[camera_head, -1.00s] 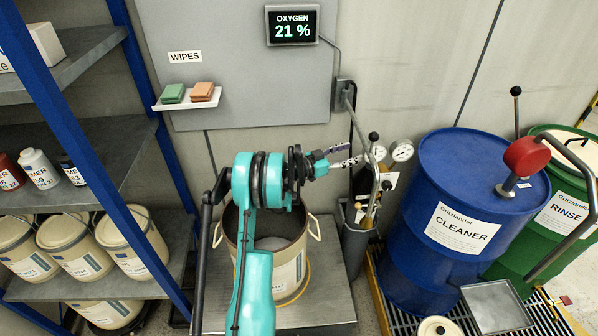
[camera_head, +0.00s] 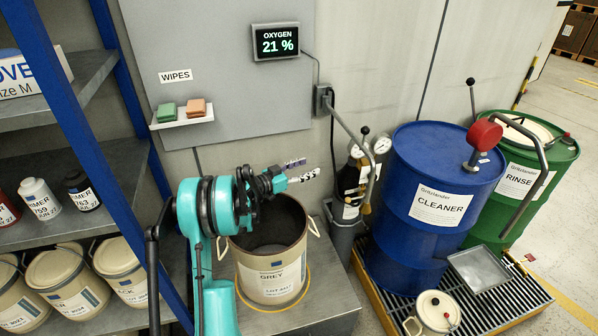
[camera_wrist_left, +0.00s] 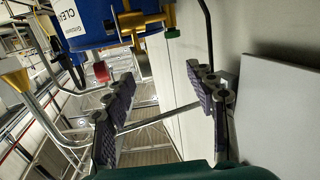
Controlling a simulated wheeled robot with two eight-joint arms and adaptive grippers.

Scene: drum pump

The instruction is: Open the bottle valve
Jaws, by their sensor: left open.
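In the left wrist view, brass fittings (camera_wrist_left: 140,22) and a small green knob (camera_wrist_left: 173,33) show at the top, beyond the fingers; I cannot tell for sure whether the knob is the valve. My left gripper (camera_head: 303,171) is open and empty, above the pail and left of the bottle, apart from it. Its two dark ridged fingers are spread in the left wrist view (camera_wrist_left: 162,100). My right gripper is not in view.
The open pail (camera_head: 272,285) stands on a grey bench below my left arm. A blue CLEANER drum (camera_head: 425,215) and a green RINSE drum (camera_head: 520,185) stand right of the bottle. A thin bent pipe (camera_head: 350,128) runs near the gauges. Shelves (camera_head: 75,145) are at left.

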